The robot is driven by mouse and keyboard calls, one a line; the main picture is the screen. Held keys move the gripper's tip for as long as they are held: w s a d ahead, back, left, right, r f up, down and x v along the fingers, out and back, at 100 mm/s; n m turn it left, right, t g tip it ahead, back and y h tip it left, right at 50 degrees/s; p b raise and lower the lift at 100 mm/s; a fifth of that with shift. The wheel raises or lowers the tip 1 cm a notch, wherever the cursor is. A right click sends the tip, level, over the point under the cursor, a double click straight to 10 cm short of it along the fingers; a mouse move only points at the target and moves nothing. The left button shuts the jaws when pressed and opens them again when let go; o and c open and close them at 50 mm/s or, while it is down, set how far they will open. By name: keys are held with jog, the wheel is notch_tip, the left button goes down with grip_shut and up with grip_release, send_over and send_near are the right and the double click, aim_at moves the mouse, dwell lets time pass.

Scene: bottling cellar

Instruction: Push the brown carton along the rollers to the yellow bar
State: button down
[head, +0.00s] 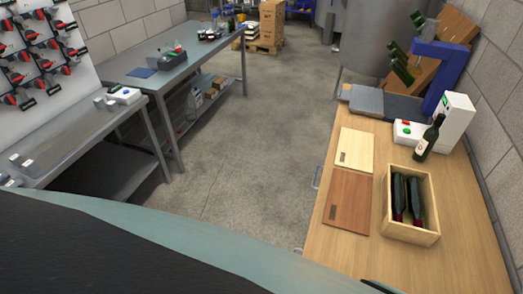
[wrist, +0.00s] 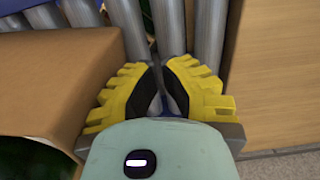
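In the wrist view, a brown carton (wrist: 60,75) fills the left side, with its top edge and near side showing. My gripper (wrist: 160,66) has yellow fingers with black pads. Its tips come together over the rollers, with nothing seen between them. The left finger is close to the carton's right side; I cannot tell whether it touches. The yellow bar is not seen in either view. The head view does not show the rollers or my gripper.
In the wrist view, a wooden panel (wrist: 272,70) stands close on the right. In the head view, a wooden bench (head: 345,255) with a bottle crate (head: 411,238) is at the right. Steel tables (head: 180,72) line the left. The floor (head: 245,125) between is clear.

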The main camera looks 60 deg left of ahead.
jog(key=shift+s+d, duration=0.6)
jog(key=shift+s, duration=0.3)
jog(key=shift+s+d+b, duration=0.5)
jog(key=shift+s+d, duration=0.4)
jog(key=shift+s, duration=0.3)
jog(key=shift+s+d+b, duration=0.5)
jog(key=shift+s+d, duration=0.35)
jog(key=shift+s, duration=0.3)
jog(key=shift+w+a, duration=0.1)
jog(key=shift+w, duration=0.05)
jog(key=shift+w+a+p, duration=0.3)
jog(key=shift+w, duration=0.1)
jog(key=shift+w+d, duration=0.1)
jog(key=shift+d, duration=0.05)
jog(key=shift+w+d+b, duration=0.6)
jog(key=shift+w+d, duration=0.05)
jog(key=shift+d, duration=0.3)
